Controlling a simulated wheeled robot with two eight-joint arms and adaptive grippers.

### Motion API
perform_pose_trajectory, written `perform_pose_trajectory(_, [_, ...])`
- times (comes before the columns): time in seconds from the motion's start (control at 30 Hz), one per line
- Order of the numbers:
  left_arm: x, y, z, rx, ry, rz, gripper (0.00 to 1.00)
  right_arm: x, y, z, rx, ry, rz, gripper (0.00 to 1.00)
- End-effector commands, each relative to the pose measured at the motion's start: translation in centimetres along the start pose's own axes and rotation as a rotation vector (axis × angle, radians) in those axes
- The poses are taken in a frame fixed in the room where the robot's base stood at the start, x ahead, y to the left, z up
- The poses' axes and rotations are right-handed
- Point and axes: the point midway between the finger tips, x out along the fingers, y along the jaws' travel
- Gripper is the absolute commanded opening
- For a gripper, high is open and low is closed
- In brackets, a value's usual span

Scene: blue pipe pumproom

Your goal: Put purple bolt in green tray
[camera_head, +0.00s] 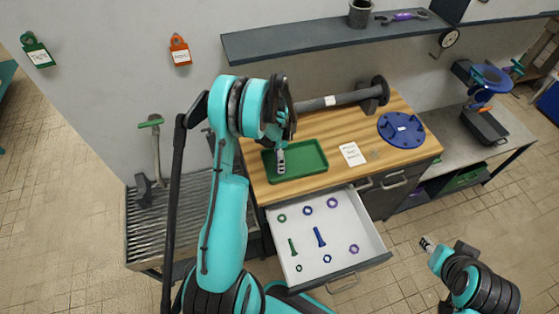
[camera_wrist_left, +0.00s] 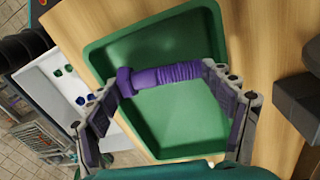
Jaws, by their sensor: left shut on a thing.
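The purple bolt (camera_wrist_left: 165,77) lies crosswise between the fingers of my left gripper (camera_wrist_left: 168,95) in the left wrist view. The gripper is shut on it and holds it over the green tray (camera_wrist_left: 208,140). In the head view, my left gripper (camera_head: 281,162) is over the left part of the green tray (camera_head: 313,148), which sits on the wooden bench top. The bolt is hidden there behind the gripper. I cannot tell the height of the bolt above the tray floor. My right gripper (camera_head: 428,245) is at the lower right, away from the bench; its opening is unclear.
An open white drawer (camera_head: 345,202) below the tray holds a blue bolt (camera_head: 319,237), a green bolt (camera_head: 292,247) and several nuts. A grey pipe (camera_head: 335,100), a blue flange (camera_head: 401,129) and a paper card (camera_head: 352,154) are on the bench.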

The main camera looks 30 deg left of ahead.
Motion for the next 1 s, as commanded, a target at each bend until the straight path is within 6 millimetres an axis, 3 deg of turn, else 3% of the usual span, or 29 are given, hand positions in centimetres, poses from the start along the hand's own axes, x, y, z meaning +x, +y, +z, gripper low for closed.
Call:
perform_pose_trajectory(0.1, [1.1, -0.1, 0.0, 0.000, 0.000, 0.000, 0.37, 0.1, 0.0, 0.1, 0.000, 0.000, 0.000, 0.40])
perform_pose_trajectory(0.43, [1.4, -0.1, 0.0, 0.000, 0.000, 0.000, 0.37, 0.5, 0.0, 0.3, 0.000, 0.000, 0.000, 0.40])
perform_pose_trajectory(0.47, [1.4, -0.1, 0.0, 0.000, 0.000, 0.000, 0.84, 0.5, 0.0, 0.4, 0.000, 0.000, 0.000, 0.40])
perform_pose_trajectory(0.5, [1.3, -0.1, 0.0, 0.000, 0.000, 0.000, 0.90, 0.4, 0.0, 0.3, 0.000, 0.000, 0.000, 0.40])
perform_pose_trajectory(0.87, [0.9, -0.1, 0.0, -0.001, 0.000, 0.000, 0.90, 0.1, 0.0, 0.1, 0.000, 0.000, 0.000, 0.40])
perform_pose_trajectory(1.0, [-0.8, 0.0, 0.0, -0.001, 0.000, 0.000, 0.90, -0.2, 0.0, -0.1, 0.000, 0.000, 0.000, 0.40])
